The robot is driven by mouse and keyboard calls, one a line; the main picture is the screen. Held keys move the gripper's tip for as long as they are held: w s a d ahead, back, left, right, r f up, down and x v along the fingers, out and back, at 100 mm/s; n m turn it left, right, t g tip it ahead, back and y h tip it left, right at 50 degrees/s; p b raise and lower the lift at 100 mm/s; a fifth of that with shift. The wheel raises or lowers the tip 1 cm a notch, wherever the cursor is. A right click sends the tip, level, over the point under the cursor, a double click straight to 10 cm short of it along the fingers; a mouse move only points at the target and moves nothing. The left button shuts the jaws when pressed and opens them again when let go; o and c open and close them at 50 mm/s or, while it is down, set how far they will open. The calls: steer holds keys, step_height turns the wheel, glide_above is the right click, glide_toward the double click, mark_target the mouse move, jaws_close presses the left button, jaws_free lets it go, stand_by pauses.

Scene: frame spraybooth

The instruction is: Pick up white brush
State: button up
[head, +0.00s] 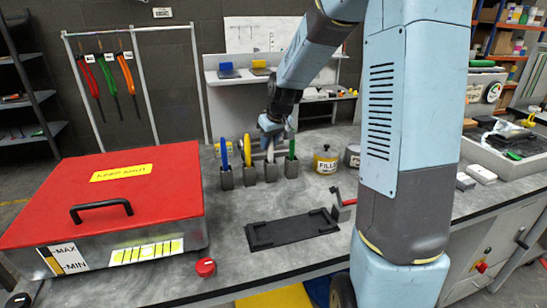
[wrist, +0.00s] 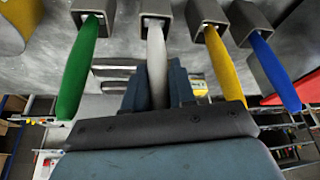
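The white brush (wrist: 157,62) stands with its lower end in a grey square holder (wrist: 156,10). In the head view the white brush (head: 270,153) is partly hidden by my gripper (head: 273,130), which comes down on it from above. In the wrist view the two fingers of my gripper (wrist: 158,85) lie on either side of the white handle, with no clear gap between them and it. The gripper looks shut on the handle. The handle's far end is hidden by the gripper body.
A green brush (wrist: 80,65) stands on one side, yellow (wrist: 224,62) and blue (wrist: 274,70) brushes on the other, each in its own holder. A yellow-labelled can (head: 326,160) is close by. A red-lidded box (head: 150,185) and a black tray (head: 290,230) lie on the bench.

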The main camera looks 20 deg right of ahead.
jaws_close()
steer(key=shift+r, duration=0.15)
